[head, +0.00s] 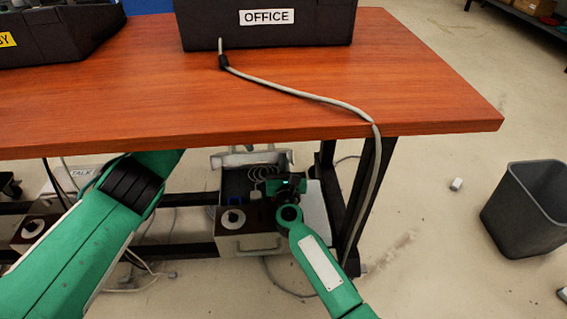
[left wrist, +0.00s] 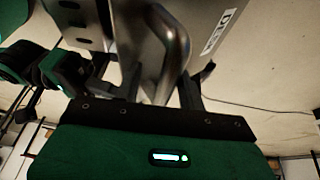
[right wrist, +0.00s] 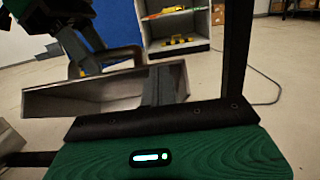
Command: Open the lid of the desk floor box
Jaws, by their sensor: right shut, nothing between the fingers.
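The desk floor box (head: 250,243) stands under the desk in the head view, with a round white fitting on its front left. Its dark interior shows, with a coiled cord inside. A pale grey lid with a handle (head: 243,158) stands raised at its back, partly hidden by the desk edge. The left wrist view shows a metal bar handle (left wrist: 175,45) close up beside a labelled grey panel. My left gripper (left wrist: 150,75) is close to this handle; its grip is unclear. My right gripper (right wrist: 163,82) is shut and empty, before a grey metal panel (right wrist: 90,95); it also shows over the box (head: 287,187).
The wooden desk top (head: 420,80) overhangs the box. A desk leg (head: 372,195) and a grey cable stand to its right. Another box (head: 35,228) is at the left. A grey bin (head: 530,210) stands on open floor at the right.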

